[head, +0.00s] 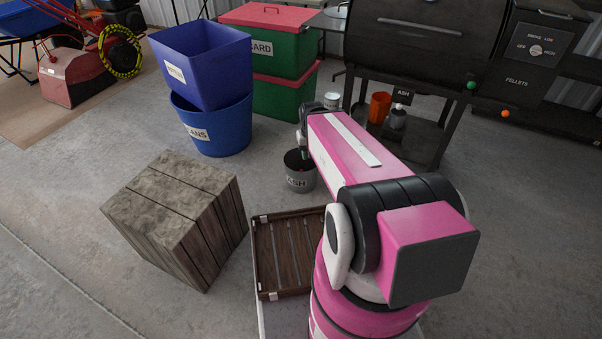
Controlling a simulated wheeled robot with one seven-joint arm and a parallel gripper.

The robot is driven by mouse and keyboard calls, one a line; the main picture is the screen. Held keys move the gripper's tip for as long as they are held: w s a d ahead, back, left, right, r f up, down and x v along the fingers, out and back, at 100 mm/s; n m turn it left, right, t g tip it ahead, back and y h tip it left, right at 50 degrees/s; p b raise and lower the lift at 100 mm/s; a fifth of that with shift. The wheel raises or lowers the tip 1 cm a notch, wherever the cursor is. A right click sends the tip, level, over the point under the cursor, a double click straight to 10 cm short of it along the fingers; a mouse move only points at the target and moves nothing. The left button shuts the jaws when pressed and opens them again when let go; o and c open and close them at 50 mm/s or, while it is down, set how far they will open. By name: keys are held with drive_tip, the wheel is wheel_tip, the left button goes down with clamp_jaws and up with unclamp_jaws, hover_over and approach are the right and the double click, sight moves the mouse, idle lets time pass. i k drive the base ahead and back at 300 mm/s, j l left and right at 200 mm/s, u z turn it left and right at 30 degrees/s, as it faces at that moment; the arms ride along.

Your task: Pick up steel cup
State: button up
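A dark grey metal cup or small bucket (301,182) with a white label ending in "ASH" stands upright on the concrete floor in the middle of the head view. Its inside looks dark. My pink arm reaches away from me, and my gripper (304,151) hangs down over the cup's rim. The fingertips are small and partly hidden, so I cannot tell whether they touch the cup or how far apart they are. A smaller grey metal cup (397,120) is on the grill's lower shelf. I cannot tell which one is the steel cup.
A wooden block (175,215) and a slatted dark tray (262,262) are nearer me. Blue bins (215,125), green boxes with red lids (285,98) and a black grill (415,40) stand behind. An orange cup (379,107) and a pale can (331,101) are near the grill.

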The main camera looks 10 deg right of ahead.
sight(397, 118)
drive_tip(key=k+l, duration=0.1)
drive_tip(key=l, duration=2.5)
drive_tip(key=k, duration=0.05)
